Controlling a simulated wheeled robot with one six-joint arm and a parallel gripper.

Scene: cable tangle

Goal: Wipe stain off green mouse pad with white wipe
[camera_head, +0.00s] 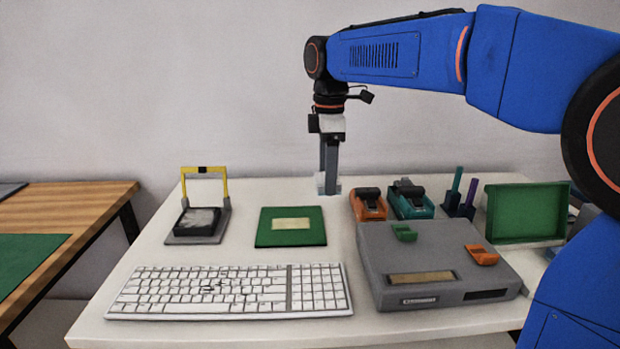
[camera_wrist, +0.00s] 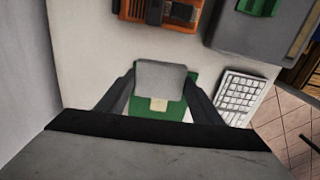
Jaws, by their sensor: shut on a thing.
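My gripper (camera_head: 329,186) hangs fingers-down near the back edge of the white table, right of and behind the green mouse pad (camera_head: 262,239). It is shut on a pale, square-looking piece, which seems to be the white wipe (camera_head: 320,181). In the wrist view the wipe (camera_wrist: 160,74) looks light grey between the two dark fingers. The green pad (camera_wrist: 190,88) shows partly behind it there. A pale beige rectangular patch (camera_head: 290,224) lies on the pad; I cannot tell whether it is the stain or a label. The wipe appears apart from the pad.
A white keyboard (camera_head: 190,292) lies in front of the pad. A grey box (camera_head: 385,245) is at the right, with orange (camera_head: 368,208) and teal (camera_head: 411,205) devices behind it. A yellow-framed stand (camera_head: 216,222) is at the left. A green tray (camera_head: 525,213) stands far right.

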